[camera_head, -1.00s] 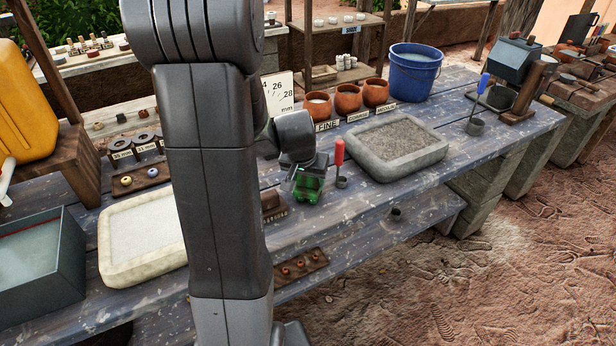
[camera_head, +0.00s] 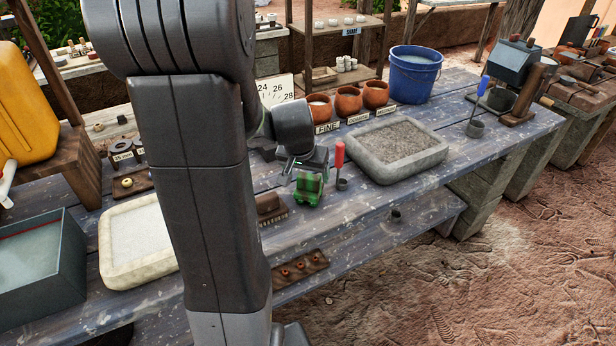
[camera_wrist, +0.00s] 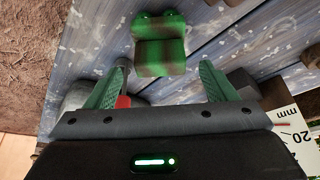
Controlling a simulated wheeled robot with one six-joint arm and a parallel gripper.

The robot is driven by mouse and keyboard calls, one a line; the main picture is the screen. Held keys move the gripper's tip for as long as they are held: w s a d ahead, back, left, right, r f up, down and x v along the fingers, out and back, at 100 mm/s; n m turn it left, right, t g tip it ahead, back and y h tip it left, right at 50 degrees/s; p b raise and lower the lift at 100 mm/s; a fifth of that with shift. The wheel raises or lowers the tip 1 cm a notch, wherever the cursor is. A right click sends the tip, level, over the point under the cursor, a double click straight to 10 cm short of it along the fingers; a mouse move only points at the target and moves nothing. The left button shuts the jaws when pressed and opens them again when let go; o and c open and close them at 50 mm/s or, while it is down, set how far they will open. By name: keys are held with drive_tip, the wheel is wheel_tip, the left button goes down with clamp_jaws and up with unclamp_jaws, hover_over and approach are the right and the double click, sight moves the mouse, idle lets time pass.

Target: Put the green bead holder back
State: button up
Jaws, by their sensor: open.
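The green bead holder (camera_head: 308,190) is a small block, striped green and brown in the wrist view (camera_wrist: 160,50). It stands on the blue-grey plank table (camera_head: 400,200), left of a red-handled tool (camera_head: 340,157). My gripper (camera_head: 304,168) is just above and behind it in the head view. In the wrist view my gripper (camera_wrist: 160,76) has its two green fingers spread wide, with nothing between them. The holder lies beyond the fingertips, about midway between them, and looks apart from them.
A brown brush-like block (camera_head: 270,207) sits just left of the holder. A stone tray of grit (camera_head: 395,175) is to the right, clay pots (camera_head: 348,101) stand behind, and a pale basin (camera_head: 125,265) is at left. A bead rack (camera_head: 300,269) is on the lower shelf.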

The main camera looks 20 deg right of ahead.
sight(308, 177)
drive_tip(key=v, duration=0.8)
drive_tip(key=x, duration=1.2)
drive_tip(key=shift+f+b, duration=0.35)
drive_tip(key=shift+b, duration=0.05)
drive_tip(key=shift+r+p, duration=0.35)
drive_tip(key=shift+r, duration=0.8)
drive_tip(key=shift+f, duration=0.1)
